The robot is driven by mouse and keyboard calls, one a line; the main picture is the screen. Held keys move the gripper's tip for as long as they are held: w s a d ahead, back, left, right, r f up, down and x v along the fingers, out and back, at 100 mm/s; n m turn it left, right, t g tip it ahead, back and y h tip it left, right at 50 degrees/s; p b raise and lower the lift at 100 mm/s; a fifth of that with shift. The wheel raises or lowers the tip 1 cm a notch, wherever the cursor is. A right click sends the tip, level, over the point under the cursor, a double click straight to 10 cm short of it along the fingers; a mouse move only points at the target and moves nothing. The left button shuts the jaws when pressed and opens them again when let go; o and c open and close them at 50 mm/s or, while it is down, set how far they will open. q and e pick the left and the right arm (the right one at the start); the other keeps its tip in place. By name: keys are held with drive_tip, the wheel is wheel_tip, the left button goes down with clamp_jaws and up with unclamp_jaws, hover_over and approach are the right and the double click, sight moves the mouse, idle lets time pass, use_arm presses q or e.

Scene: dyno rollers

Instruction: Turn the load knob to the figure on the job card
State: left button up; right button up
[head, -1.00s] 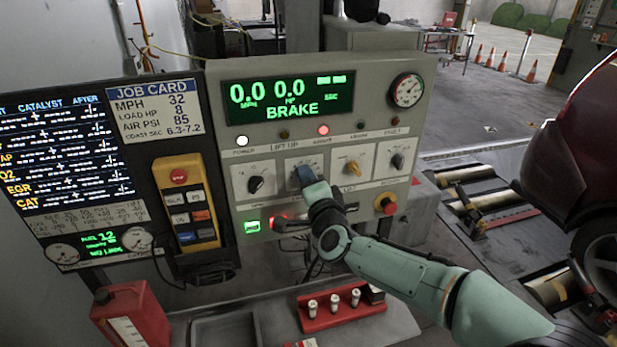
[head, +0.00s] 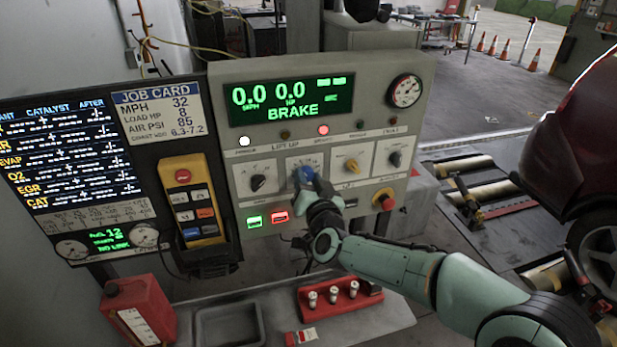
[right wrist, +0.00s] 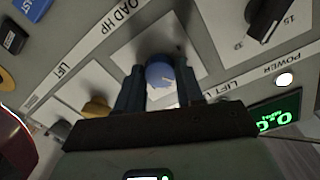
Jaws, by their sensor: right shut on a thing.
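The job card (head: 158,112) at the upper left reads MPH 32, LOAD HP 8, AIR PSI 85. The blue load knob (head: 303,175) sits on a white dial plate, second from the left in the row of knobs on the grey panel. My right gripper (head: 311,181) is shut on this knob. In the right wrist view the blue knob (right wrist: 160,73) stands between the two dark fingers, near the LOAD HP label. The knob's pointer and much of its scale are hidden or too small to read. My left gripper is not in view.
The display (head: 290,97) reads 0.0 MPH, 0.0 HP and BRAKE. A black knob (head: 257,183) and a yellow knob (head: 351,165) flank the load knob. A red button (head: 384,199) is at the lower right. A red rack (head: 340,298) stands on the shelf below.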

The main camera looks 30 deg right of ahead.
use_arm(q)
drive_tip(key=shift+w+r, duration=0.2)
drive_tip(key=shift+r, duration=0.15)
use_arm(e)
drive_tip(key=shift+n, duration=1.1)
drive_tip(key=o, duration=1)
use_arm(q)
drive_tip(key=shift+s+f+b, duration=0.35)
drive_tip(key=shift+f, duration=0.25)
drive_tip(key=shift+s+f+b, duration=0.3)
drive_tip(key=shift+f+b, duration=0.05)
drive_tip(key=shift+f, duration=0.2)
use_arm(e)
drive_tip(key=v, duration=1.3)
drive_tip(key=shift+s+a+f, duration=0.1)
drive_tip(key=shift+s, duration=0.1)
